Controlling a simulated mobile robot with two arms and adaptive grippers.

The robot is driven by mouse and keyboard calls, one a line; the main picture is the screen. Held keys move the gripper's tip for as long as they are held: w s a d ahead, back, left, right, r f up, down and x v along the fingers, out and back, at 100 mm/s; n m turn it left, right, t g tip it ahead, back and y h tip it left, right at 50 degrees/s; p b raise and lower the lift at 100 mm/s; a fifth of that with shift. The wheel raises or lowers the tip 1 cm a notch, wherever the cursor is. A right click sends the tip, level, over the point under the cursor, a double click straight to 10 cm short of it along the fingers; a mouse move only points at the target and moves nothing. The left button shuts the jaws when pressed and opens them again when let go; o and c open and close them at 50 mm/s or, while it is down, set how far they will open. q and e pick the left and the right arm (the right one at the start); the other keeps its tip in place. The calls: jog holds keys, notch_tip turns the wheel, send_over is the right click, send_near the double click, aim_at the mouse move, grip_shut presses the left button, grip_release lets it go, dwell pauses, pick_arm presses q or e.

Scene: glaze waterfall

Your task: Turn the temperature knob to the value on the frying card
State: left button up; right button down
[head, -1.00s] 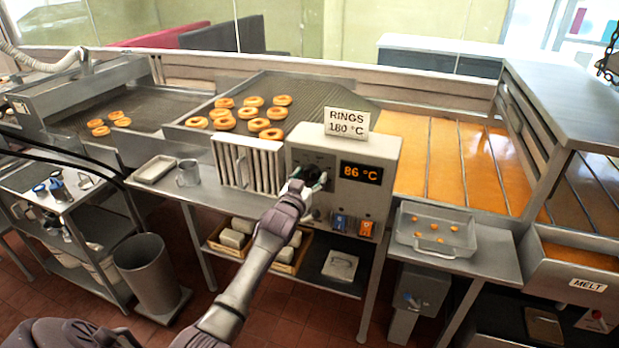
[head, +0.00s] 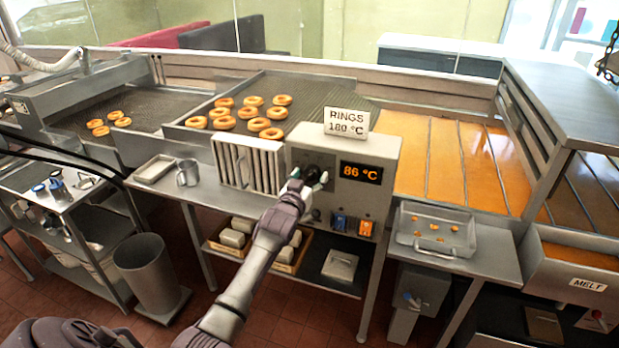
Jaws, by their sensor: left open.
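The control box (head: 381,205) stands at the middle of the line. A white card (head: 346,122) on top of it reads "RINGS 180 °C". Its display (head: 361,173) shows 86 °C in orange. The dark temperature knob (head: 316,171) is on the box's front, left of the display, partly hidden by my gripper. My left gripper (head: 307,179) is open, with its fingers at the knob. I cannot tell whether the fingers touch it. My right gripper is not in view.
Below the display are a blue switch (head: 339,222) and an orange switch (head: 365,228). A slatted rack (head: 247,163) stands close left of the box. A metal tray (head: 436,230) is to the right. Ring doughnuts (head: 248,112) lie on the mesh behind.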

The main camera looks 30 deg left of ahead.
pick_arm(q)
jog(key=shift+s, duration=0.1)
jog(key=v, duration=1.1)
jog(key=shift+s, duration=0.4)
